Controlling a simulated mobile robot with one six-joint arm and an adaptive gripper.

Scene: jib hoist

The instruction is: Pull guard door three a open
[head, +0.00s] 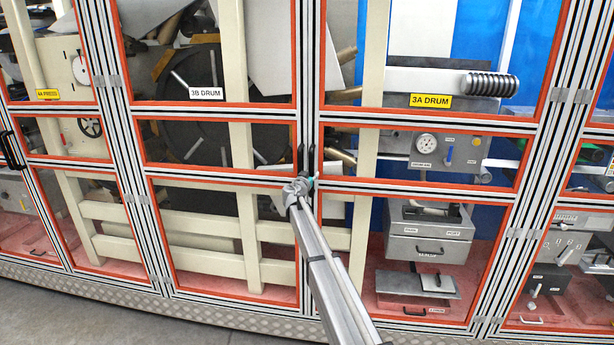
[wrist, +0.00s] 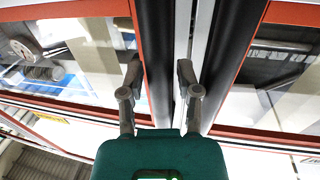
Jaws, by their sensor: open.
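Guard door three a (head: 417,128) is the clear panelled door with the orange-red edge and yellow "3A DRUM" label, right of centre in the head view. It looks shut, flush with its neighbours. Its dark upright handle (head: 317,162) is at its left edge, partly hidden by my gripper (head: 303,185). In the wrist view, my gripper (wrist: 159,72) is open, one finger on each side of a black upright bar (wrist: 153,30), which seems to be that handle. I cannot tell whether the fingers touch it or how deep it sits between them.
Door 3B (head: 215,125), with a white "3B DRUM" label, adjoins on the left. A second black bar (wrist: 237,50) stands close beside my right finger in the wrist view. A tread-plate plinth (head: 200,306) runs along the bottom. Grey floor is clear at lower left.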

